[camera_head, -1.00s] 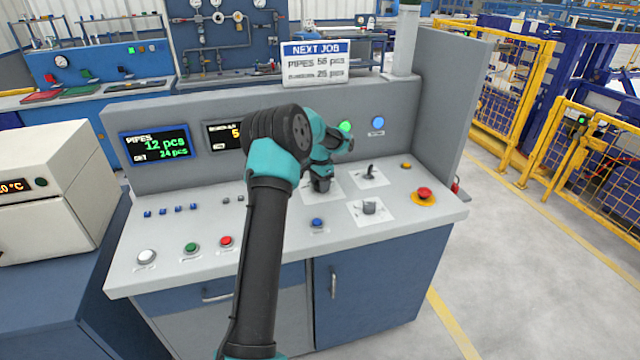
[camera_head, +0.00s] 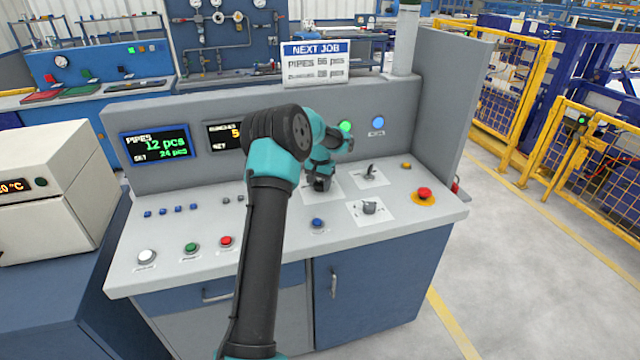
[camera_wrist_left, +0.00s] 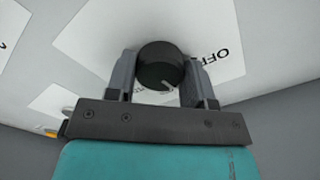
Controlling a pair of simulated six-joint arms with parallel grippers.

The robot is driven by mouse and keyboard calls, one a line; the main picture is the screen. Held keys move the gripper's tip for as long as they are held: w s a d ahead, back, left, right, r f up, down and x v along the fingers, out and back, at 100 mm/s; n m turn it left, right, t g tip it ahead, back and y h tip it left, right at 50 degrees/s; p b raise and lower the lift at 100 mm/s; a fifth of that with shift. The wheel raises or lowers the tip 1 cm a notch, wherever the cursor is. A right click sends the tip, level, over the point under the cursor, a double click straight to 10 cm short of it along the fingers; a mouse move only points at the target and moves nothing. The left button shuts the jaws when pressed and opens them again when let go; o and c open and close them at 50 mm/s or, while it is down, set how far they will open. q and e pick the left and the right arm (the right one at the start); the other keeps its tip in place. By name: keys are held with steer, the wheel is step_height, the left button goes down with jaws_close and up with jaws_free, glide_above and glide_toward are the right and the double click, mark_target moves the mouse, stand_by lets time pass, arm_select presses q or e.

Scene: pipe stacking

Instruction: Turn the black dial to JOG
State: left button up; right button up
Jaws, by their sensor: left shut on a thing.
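The black dial (camera_wrist_left: 160,64) sits on a white label plate (camera_wrist_left: 118,38) in the left wrist view. My left gripper (camera_wrist_left: 160,78) is shut on the dial, one finger on each side of it. A pale pointer mark shows on the dial's near edge, toward the gripper. The word OFF shows on the plate to the right of the dial; other lettering is partly hidden by the dial and finger. In the head view my left gripper (camera_head: 320,182) is over the panel, and my arm hides most of the dial. My right gripper is not in view.
On the grey console top (camera_head: 270,262) stand a grey selector (camera_head: 369,207), a small lever switch (camera_head: 370,170) and a red emergency button (camera_head: 424,193). A blue button (camera_head: 317,223) is in front of the gripper. The upright back panel (camera_head: 400,120) stands close behind it.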

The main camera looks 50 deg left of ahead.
mark_target(320, 183)
arm_select(q)
steer(key=shift+n, duration=1.2)
steer(key=o, duration=0.9)
step_height(320, 183, up, 18)
steer(key=shift+f, duration=0.25)
